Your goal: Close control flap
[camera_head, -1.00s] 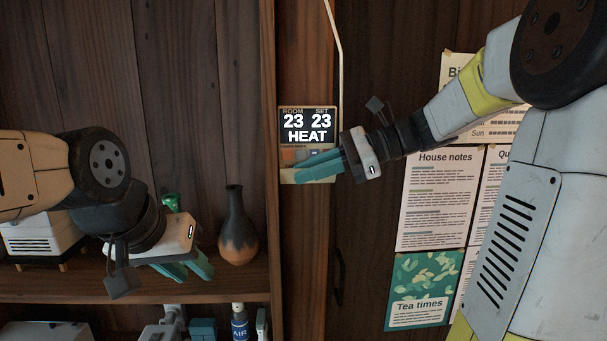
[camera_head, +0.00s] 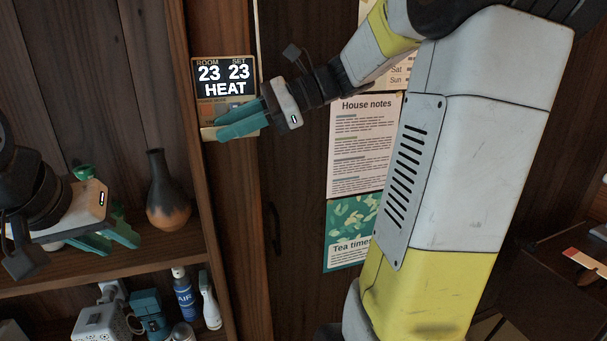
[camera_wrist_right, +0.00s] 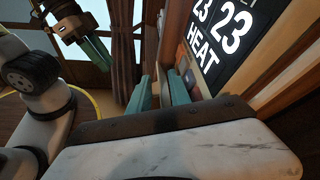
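The thermostat panel (camera_head: 224,80) on the wooden post reads ROOM 23, SET 23, HEAT; it also shows in the right wrist view (camera_wrist_right: 215,40). Below its display, a pale control flap (camera_head: 208,133) sticks out from the lower edge, folded down, its right part hidden behind my fingers. My right gripper (camera_head: 238,123) lies in front of the buttons, just above the flap; I cannot tell whether it touches. In the right wrist view its two teal fingers (camera_wrist_right: 162,92) stand apart with nothing held. My left gripper (camera_head: 112,238) is empty, fingers apart, before the shelf.
A dark vase (camera_head: 168,195) stands on the shelf (camera_head: 150,258) beside my left gripper. A blue spray can (camera_head: 184,295) and other items fill the lower shelf. Paper notes (camera_head: 364,140) hang right of the panel, partly behind my right arm.

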